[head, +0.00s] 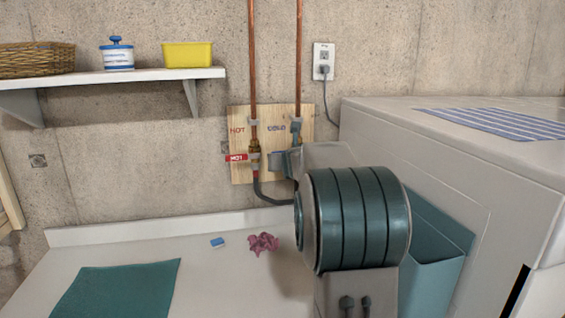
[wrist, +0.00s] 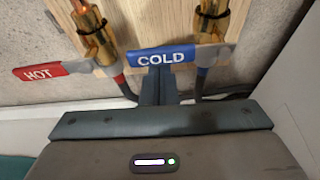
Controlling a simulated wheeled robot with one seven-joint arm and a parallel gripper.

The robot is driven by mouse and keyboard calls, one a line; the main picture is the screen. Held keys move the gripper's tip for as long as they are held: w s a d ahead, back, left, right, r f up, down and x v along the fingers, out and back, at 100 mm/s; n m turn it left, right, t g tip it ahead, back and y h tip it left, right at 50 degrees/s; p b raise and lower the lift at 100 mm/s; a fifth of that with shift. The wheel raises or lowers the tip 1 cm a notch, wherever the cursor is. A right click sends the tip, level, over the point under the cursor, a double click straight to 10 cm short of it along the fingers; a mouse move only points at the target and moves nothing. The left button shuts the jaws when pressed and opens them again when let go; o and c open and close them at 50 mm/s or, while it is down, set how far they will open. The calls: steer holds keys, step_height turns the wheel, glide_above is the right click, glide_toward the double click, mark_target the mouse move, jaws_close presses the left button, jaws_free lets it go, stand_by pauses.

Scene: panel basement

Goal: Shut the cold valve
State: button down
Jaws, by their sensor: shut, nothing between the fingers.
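The cold valve has a blue lever marked COLD (wrist: 165,57) in the wrist view. The lever lies crosswise to its pipe and reaches left from the brass body (wrist: 212,18). My gripper (wrist: 157,78) is shut and empty, its fingertips at the lower edge of the blue lever. I cannot tell whether they touch it. In the head view my gripper (head: 284,161) is in front of the wooden board (head: 241,122), and my arm hides most of the cold valve.
The hot valve's red lever (wrist: 45,71) is close on the left, also crosswise; it shows in the head view (head: 237,157). A washer (head: 440,150) stands at the right. The counter (head: 205,280) holds a teal mat (head: 115,288) and a pink cloth (head: 263,243). A shelf (head: 130,77) hangs left.

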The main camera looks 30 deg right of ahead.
step_height(320, 180, down, 4)
steer(key=d+b, duration=0.1)
steer(key=b, duration=0.3)
steer(key=p+v, duration=0.1)
steer(key=v, duration=0.9)
steer(key=s+a+f+n+g+y+p, duration=0.1)
steer(key=s+a+f+n+g+y, duration=0.15)
steer(key=s+a+n, duration=0.5)
steer(key=s+a+f+n+g+y+p, duration=0.2)
steer(key=s+a+f+n+y, duration=0.1)
steer(key=a+n, duration=0.85)
steer(key=s+a+f+n+g+h+p, duration=0.1)
steer(key=s+f+n+g, duration=0.2)
steer(key=s+n, duration=0.6)
steer(key=s+a+f+n+g+h+p, duration=0.1)
steer(key=s+f+n+g, duration=0.2)
steer(key=s+f+n, duration=0.3)
steer(key=s+n, duration=0.4)
steer(key=s, duration=0.1)
steer(key=shift+f+n, duration=0.15)
steer(key=shift+n, duration=0.15)
